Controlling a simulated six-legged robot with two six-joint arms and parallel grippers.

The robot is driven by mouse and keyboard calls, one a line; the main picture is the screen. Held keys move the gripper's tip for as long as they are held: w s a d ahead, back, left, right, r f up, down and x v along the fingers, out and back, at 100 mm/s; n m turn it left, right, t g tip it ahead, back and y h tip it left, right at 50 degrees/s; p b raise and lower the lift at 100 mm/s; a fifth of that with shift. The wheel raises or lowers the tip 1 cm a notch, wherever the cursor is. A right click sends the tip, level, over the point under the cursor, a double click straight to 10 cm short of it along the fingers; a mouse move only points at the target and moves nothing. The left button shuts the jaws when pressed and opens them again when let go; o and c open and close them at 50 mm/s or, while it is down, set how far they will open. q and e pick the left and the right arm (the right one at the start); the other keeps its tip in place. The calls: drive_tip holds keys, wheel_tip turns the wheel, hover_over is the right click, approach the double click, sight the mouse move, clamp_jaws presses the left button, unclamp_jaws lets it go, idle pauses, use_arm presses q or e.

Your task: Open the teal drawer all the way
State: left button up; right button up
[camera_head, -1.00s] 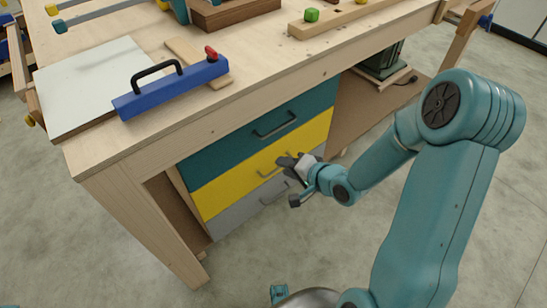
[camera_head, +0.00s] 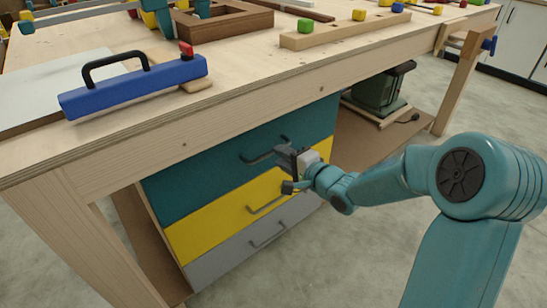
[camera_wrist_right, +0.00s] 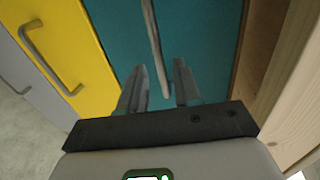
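The teal drawer (camera_head: 205,165) is the top one of three under the workbench, and its front looks flush with the frame. Its grey bar handle (camera_head: 262,156) runs along the front. My right gripper (camera_head: 286,171) is at the right end of this handle, with its fingers apart. In the right wrist view, the teal drawer (camera_wrist_right: 207,35) fills the middle, and the handle (camera_wrist_right: 154,40) reaches down between the two open fingers of the gripper (camera_wrist_right: 160,72). I cannot see either finger touching the bar. My left gripper is out of view.
A yellow drawer (camera_head: 222,217) and a grey drawer (camera_head: 235,250) sit below. The bench top (camera_head: 245,85) overhangs the drawers and carries a blue block with a black handle (camera_head: 135,88). A green machine (camera_head: 382,90) stands on the lower shelf at right. The floor in front is clear.

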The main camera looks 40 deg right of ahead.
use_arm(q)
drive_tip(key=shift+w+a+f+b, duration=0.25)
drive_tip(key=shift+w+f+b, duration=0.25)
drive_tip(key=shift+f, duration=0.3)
use_arm(e)
drive_tip(key=x, duration=0.4)
drive_tip(key=shift+w+f, duration=0.1)
drive_tip(key=shift+w, duration=0.3)
clamp_jaws()
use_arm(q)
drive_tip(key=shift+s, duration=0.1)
use_arm(e)
drive_tip(key=shift+s, duration=0.1)
